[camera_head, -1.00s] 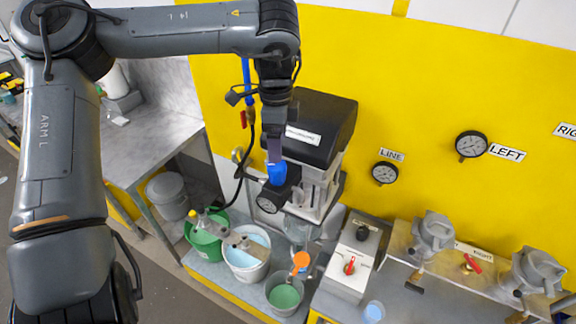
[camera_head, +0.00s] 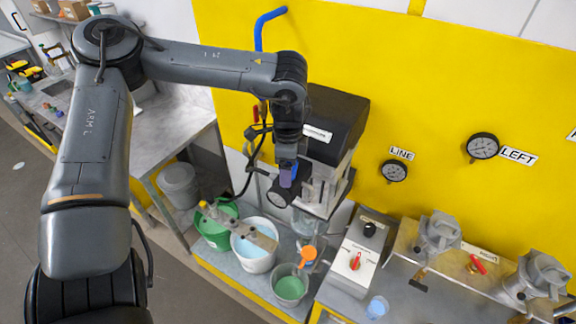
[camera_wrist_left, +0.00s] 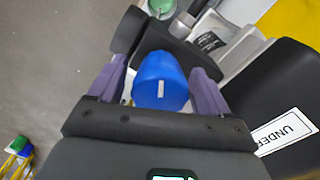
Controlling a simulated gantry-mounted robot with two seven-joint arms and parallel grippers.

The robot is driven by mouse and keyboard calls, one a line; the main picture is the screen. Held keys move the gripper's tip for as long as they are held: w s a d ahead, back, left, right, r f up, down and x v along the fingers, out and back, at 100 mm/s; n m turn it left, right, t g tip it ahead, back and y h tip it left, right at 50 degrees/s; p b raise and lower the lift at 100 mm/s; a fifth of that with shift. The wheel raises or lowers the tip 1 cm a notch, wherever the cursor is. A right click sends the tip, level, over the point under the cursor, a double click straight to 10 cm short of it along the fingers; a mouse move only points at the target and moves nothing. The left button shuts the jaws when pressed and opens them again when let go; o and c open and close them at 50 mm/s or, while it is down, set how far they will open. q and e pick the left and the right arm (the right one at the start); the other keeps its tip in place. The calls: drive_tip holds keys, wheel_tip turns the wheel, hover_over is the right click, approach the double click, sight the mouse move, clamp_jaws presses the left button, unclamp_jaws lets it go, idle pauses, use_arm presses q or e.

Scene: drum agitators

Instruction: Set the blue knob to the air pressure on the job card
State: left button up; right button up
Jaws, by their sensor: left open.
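The blue knob (camera_wrist_left: 160,80) stands between the two purple fingers of my left gripper (camera_wrist_left: 155,92) in the left wrist view. The fingers are open, one on each side of the knob, and I cannot tell whether either touches it. A pale mark shows on the knob's top. In the head view my left gripper (camera_head: 288,178) points down at the regulator beside the black-topped machine, largely covering the knob. The regulator's round gauge (camera_head: 280,193) sits just below the gripper, its reading unclear. I cannot make out a job card. My right gripper is not in view.
The black machine head (camera_head: 334,122) stands close on the right. Below are a green bucket (camera_head: 217,238), a white bucket (camera_head: 248,262) and a bucket of green liquid (camera_head: 289,290). A control box (camera_head: 350,262) and wall gauges (camera_head: 482,148) are farther right.

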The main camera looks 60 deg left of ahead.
use_arm(q)
drive_tip(key=c, duration=1)
